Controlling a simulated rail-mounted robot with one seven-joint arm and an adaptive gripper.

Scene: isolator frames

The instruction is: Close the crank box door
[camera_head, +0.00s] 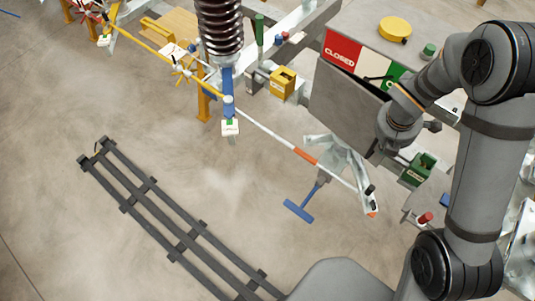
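What looks like the crank box door is a flat grey panel (343,105) right of centre. It stands tilted in front of a red, white and green sign (342,50) reading CLOSED on the red part. A dark gap shows between the panel's top edge and the sign, so the panel appears ajar. My gripper (376,150) is at the panel's lower right edge, close to it; I cannot tell whether they touch. Its fingers are small, dark and partly hidden by my wrist, so their opening is unclear.
A grey top with a yellow disc (394,29) lies behind the sign. A green block (419,169) is just right of my gripper. A white and orange bar (305,156) and a blue T-handle (301,209) are below left. Dark rails (180,231) lie on open floor.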

